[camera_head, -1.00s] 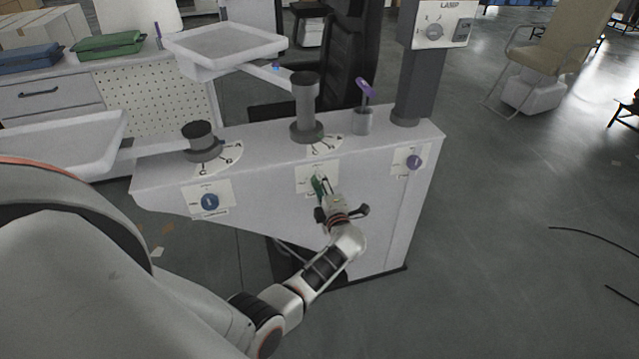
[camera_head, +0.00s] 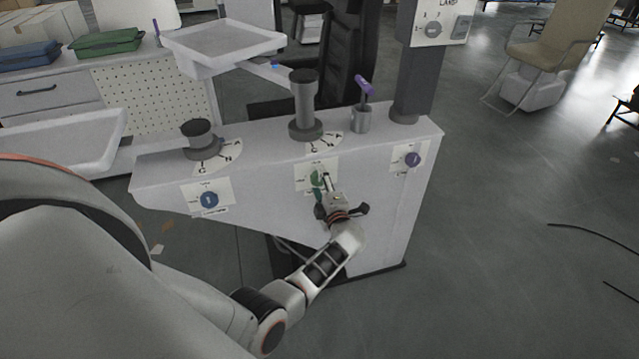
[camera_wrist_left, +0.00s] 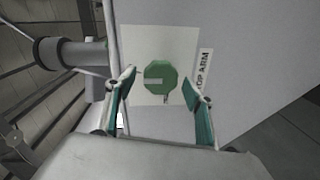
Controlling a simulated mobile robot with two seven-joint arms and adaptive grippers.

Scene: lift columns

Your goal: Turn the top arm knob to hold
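The top arm knob is a green knob (camera_head: 317,180) on a white label plate on the front of the grey console (camera_head: 262,207). In the left wrist view the knob (camera_wrist_left: 160,82) shows a pale pointer bar toward the left of that picture, beside a "TOP ARM" label (camera_wrist_left: 203,70). My left gripper (camera_head: 325,187) is in front of the knob. In the left wrist view its two teal-padded fingers (camera_wrist_left: 161,102) are spread wide, one on each side of the knob, with nothing between them gripped. My right gripper is not in view.
A blue knob (camera_head: 209,200) is on the left of the console front and a purple knob (camera_head: 413,159) on the right. A post (camera_head: 305,105) and a cup with a purple-handled tool (camera_head: 361,119) stand on top. Open floor lies to the right.

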